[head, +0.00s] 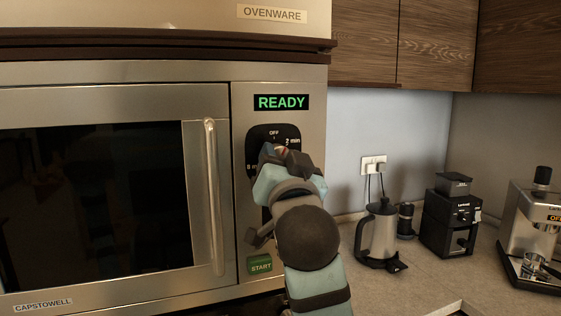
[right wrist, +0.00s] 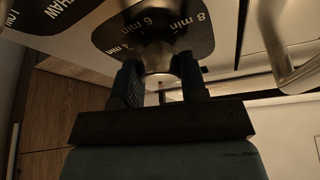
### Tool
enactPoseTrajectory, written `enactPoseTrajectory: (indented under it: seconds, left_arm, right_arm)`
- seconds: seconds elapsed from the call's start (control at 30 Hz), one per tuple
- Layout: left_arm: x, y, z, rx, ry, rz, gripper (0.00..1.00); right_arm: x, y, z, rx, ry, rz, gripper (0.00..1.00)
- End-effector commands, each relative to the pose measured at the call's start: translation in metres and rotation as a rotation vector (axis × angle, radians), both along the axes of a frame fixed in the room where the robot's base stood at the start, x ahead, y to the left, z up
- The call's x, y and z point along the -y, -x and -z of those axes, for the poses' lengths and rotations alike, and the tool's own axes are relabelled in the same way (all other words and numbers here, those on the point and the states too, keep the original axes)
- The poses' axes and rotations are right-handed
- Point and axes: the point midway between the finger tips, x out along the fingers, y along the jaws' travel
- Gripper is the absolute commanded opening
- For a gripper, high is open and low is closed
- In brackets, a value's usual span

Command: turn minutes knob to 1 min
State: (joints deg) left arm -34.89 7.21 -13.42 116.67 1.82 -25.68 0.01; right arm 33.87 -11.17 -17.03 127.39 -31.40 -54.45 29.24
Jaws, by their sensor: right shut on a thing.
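The microwave (head: 214,78) has a black dial plate (head: 262,133) on its control panel, with "OFF" and "2 min" readable at its top. My right gripper (head: 283,150) is at this dial in the head view and hides most of it, including the knob. In the right wrist view, a round metal knob (right wrist: 158,57) sits between the two fingers of my right gripper (right wrist: 160,82), which is shut on it. The labels "4 min", "6 min" and "8 min" show around the knob there. I cannot read the knob's setting. My left gripper is not in view.
A green "READY" display (head: 281,102) is above the dial and a green START button (head: 260,265) below it. The microwave door handle (head: 213,195) stands out left of my right arm. A kettle (head: 378,235), a grinder (head: 450,218) and an espresso machine (head: 533,235) stand on the counter at right.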

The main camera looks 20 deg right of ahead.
Motion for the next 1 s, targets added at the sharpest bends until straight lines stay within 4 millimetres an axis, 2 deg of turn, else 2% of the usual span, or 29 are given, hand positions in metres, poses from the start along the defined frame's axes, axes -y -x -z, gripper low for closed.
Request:
enactPoseTrajectory:
  seconds: [0.6, 0.63, 0.7, 0.73, 1.0]
  left_arm:
    - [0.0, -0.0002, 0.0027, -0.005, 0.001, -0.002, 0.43]
    - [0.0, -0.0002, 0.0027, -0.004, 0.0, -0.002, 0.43]
    - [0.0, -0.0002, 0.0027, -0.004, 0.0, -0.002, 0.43]
    - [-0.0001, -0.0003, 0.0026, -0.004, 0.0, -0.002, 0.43]
    - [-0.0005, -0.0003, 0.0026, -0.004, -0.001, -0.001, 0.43]
  right_arm:
    - [0.0, -0.0003, 0.0008, -0.004, -0.054, 0.001, 0.16]
    - [0.0, -0.0003, 0.0008, -0.004, -0.053, 0.001, 0.44]
    - [0.0, -0.0003, 0.0007, -0.003, -0.052, 0.001, 0.6]
    - [-0.0001, -0.0003, 0.0006, -0.003, -0.053, 0.001, 0.65]
    - [-0.0001, -0.0002, 0.0003, -0.003, -0.053, 0.001, 0.65]
